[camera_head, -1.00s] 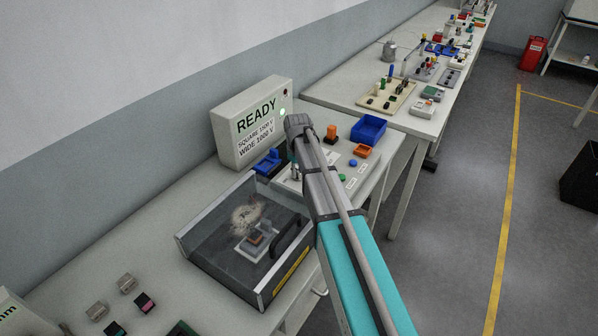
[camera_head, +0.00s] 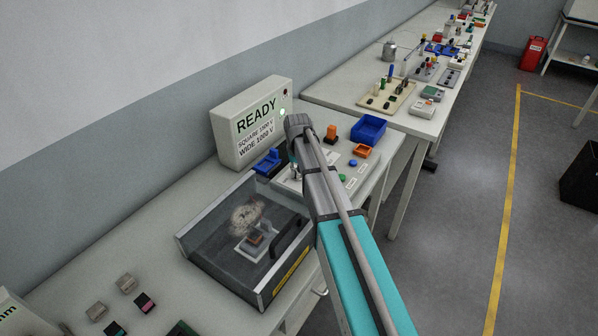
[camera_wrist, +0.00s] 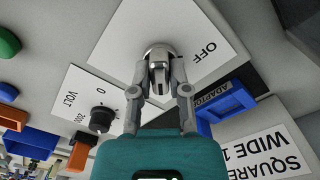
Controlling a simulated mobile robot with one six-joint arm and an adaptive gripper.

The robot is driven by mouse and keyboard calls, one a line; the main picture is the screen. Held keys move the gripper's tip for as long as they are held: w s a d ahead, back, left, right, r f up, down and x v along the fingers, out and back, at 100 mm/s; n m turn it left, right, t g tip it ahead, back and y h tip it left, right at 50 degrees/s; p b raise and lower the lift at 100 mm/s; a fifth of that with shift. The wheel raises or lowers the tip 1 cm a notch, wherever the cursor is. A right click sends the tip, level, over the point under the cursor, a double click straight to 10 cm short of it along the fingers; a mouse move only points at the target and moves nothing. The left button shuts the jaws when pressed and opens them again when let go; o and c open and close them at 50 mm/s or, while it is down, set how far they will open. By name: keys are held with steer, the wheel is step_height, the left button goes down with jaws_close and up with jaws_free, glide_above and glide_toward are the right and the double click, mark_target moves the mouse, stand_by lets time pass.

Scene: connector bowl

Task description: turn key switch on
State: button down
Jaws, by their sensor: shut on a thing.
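The key switch (camera_wrist: 158,50) shows in the wrist view as a round metal part on a white plate (camera_wrist: 205,28) marked OFF. My gripper (camera_wrist: 160,85) is shut on the key at the switch; its fingers hide most of the key. In the head view my gripper and arm (camera_head: 300,130) reach over the control panel and hide the switch. The tester box (camera_head: 250,122) behind shows READY, with a green light lit at its right side.
A black voltage knob (camera_wrist: 102,118) sits beside the switch plate. A blue adapter holder (camera_wrist: 226,103) is on its other side. A clear-lidded box (camera_head: 245,240) stands in front, and a blue bin (camera_head: 369,128) stands at the panel's back right.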

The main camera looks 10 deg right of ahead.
steer(key=c, duration=0.6)
jaws_free()
steer(key=shift+r, duration=0.15)
